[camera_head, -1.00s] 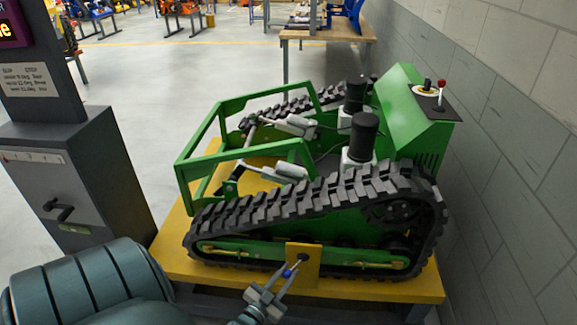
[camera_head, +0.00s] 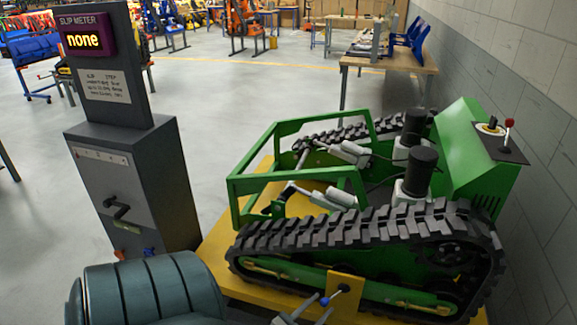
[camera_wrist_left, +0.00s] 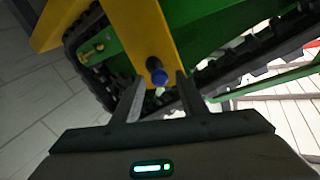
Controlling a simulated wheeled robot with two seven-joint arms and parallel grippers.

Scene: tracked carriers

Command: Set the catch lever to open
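A small lever with a blue knob (camera_head: 324,301) sits on the yellow plate (camera_head: 350,285) at the near side of the green tracked carrier (camera_head: 470,165). It appears to be the catch lever. From its dark pivot, the knob points down and left in the head view. My left gripper (camera_head: 316,307) is open just in front of the knob. In the left wrist view the blue knob (camera_wrist_left: 159,77) shows between and just beyond the parted fingertips (camera_wrist_left: 159,85). I cannot tell if either finger touches it. My right gripper is not in view.
A grey console (camera_head: 150,180) with a black handle stands at the left; its slip meter (camera_head: 84,40) reads "none". The carrier rests on a yellow platform (camera_head: 225,245). A red-knobbed lever (camera_head: 508,130) is on the carrier's top. A block wall (camera_head: 545,50) closes the right side.

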